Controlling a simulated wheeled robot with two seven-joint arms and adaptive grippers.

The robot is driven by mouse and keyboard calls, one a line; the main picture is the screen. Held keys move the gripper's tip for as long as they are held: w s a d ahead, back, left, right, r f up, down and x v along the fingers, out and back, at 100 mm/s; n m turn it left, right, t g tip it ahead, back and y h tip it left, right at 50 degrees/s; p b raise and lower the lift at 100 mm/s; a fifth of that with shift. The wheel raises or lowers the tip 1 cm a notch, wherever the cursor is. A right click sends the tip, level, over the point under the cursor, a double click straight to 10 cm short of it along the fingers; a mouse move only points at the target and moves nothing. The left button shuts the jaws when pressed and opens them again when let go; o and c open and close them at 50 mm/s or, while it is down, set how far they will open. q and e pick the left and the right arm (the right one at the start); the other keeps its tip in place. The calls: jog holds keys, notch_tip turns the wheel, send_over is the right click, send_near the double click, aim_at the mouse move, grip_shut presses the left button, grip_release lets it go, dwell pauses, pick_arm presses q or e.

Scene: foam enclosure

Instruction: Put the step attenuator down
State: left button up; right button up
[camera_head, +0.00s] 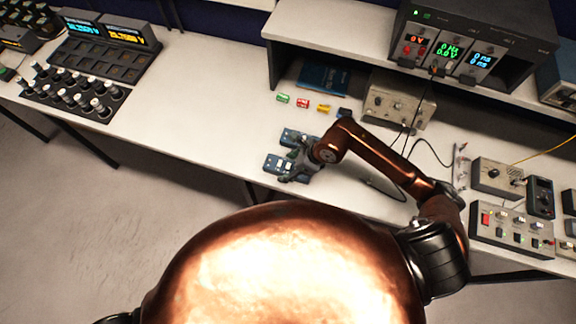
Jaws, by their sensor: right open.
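My right gripper (289,161) is open, low over the white bench (230,120) near its front edge. Two small blue boxes lie at it: one blue box (275,163) on its front left side and another blue box (290,136) just behind it. One of these may be the step attenuator; I cannot tell which. The gripper partly covers both boxes, and I cannot tell whether its fingers touch either. My left gripper is out of view.
Small green (282,98), red (302,103) and yellow (324,108) parts lie behind the gripper. A beige instrument (393,103) stands under the shelf (335,38). Control boxes (513,229) and cables crowd the right.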

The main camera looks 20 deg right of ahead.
jog(key=v, duration=1.2)
